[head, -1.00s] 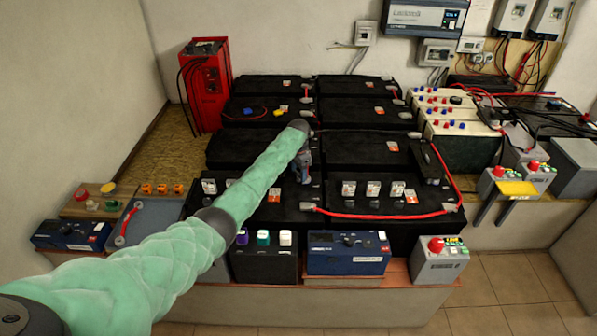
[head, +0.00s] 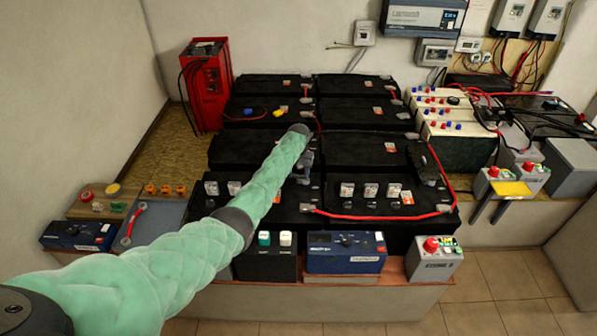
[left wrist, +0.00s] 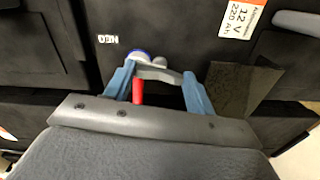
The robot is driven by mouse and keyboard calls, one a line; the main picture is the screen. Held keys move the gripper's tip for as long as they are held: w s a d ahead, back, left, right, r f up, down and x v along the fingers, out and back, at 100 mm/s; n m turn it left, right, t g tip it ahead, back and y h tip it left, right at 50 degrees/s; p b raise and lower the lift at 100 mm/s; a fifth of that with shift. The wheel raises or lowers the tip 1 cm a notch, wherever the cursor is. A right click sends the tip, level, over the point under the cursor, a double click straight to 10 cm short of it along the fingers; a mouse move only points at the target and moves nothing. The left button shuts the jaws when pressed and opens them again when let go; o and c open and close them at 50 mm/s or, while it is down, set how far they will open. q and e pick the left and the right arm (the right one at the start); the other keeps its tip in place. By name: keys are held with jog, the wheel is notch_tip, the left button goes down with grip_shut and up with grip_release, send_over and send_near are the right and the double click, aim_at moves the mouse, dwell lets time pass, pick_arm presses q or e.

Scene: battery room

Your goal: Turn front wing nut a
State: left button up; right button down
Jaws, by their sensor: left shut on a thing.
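In the head view my left arm reaches from the lower left to the middle of the battery bank. My left gripper (head: 304,172) is there, pointing down and partly hidden by my own wrist. In the left wrist view its two blue fingers (left wrist: 160,78) stand either side of a small grey metal piece (left wrist: 158,73), which seems to be the wing nut, and are shut on it. A blue-rimmed round part (left wrist: 140,55) sits just beyond it. A red piece (left wrist: 138,92) shows beside the left finger. The nut's exact shape is unclear. My right gripper is not in view.
Black batteries (head: 362,152) stand close around the gripper. A red cable (head: 380,217) runs along the front right battery. A red charger (head: 205,85) stands at the back left. A blue box (head: 345,252) and a grey box with a red button (head: 433,262) stand in front.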

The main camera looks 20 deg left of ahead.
pick_arm(q)
jog(key=shift+n+p, duration=0.3)
jog(key=shift+n, duration=0.7)
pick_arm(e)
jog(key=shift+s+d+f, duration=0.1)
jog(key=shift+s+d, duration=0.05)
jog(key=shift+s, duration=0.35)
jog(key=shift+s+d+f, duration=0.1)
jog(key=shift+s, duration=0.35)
pick_arm(q)
jog(key=o, duration=0.9)
jog(key=shift+o, duration=0.4)
jog(key=shift+r+p, duration=0.6)
jog(key=shift+r, duration=0.2)
notch_tip(320, 180, up, 6)
jog(key=p, duration=0.3)
jog(key=shift+f, duration=0.2)
jog(key=shift+r+p, duration=0.35)
jog(key=shift+r, duration=0.1)
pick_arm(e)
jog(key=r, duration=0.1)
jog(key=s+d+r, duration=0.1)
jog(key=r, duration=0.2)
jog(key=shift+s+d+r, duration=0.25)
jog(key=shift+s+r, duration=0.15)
